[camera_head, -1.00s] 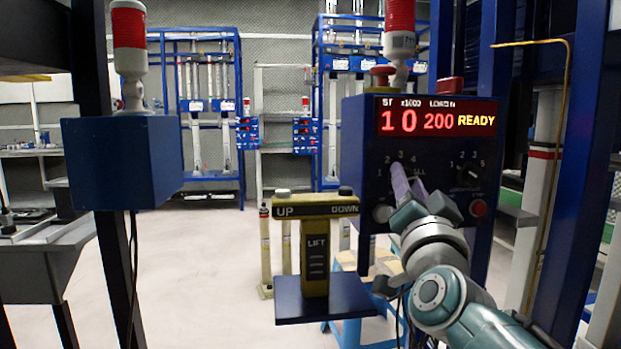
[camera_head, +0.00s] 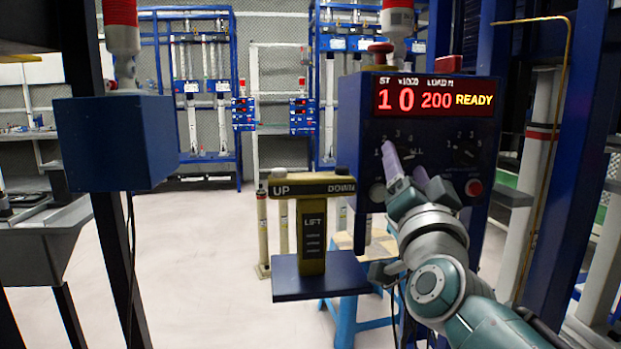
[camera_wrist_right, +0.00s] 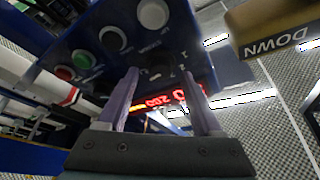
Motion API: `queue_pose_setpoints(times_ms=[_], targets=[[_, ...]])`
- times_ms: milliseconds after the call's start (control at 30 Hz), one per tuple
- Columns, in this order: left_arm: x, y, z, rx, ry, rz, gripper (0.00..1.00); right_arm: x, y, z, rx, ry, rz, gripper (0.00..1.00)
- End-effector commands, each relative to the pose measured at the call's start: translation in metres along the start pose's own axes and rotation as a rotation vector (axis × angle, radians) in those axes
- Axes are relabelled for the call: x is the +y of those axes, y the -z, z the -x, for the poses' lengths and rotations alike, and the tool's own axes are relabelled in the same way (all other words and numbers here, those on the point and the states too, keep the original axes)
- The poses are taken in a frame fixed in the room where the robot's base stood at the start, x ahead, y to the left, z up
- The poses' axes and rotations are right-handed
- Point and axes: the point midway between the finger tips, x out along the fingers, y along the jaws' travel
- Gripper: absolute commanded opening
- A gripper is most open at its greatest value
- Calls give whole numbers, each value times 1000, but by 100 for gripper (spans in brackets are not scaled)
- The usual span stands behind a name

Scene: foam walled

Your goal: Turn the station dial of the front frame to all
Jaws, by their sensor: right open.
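The front frame's blue control box (camera_head: 352,130) has a red display reading 10, 200 and READY. The station dial's scale marks, 1 to 4 and ALL, show on its face below the display. The dial itself is mostly hidden behind my fingers, so its pointer setting cannot be read. My right gripper (camera_head: 405,165) is open in front of that dial, with purple fingers spread. In the right wrist view the fingers (camera_wrist_right: 163,80) reach to the panel, one on each side of the dark dial area; contact cannot be told. My left gripper is not in view.
A second dial (camera_head: 466,152) and a red button (camera_head: 473,187) sit to the right on the panel. A yellow LIFT lever (camera_head: 312,235) with an UP/DOWN bar stands close left of the box. A blue box (camera_head: 115,143) hangs further left. Open floor lies between.

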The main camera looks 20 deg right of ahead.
Motion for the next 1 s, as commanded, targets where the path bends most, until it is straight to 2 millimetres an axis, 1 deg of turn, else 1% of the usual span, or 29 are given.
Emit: queue_pose_setpoints(times_ms=[33, 200, 300, 400, 500, 600, 1000], targets=[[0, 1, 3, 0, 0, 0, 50, 0, 1, 10, -2, -2, 0, 68], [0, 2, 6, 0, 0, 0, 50, 0, 0, 45, -4, -3, -1, 68], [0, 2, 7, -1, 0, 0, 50, 0, 0, 63, -3, -2, 0, 68], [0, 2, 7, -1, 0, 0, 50, 0, 0, 76, -2, -1, -1, 68], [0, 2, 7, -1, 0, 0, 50, 0, 0, 82, -1, -1, -1, 68], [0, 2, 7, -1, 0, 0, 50, 0, 1, 85, 0, -1, -1, 68], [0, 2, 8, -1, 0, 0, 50, -1, 1, 84, -3, 1, 0, 68]])
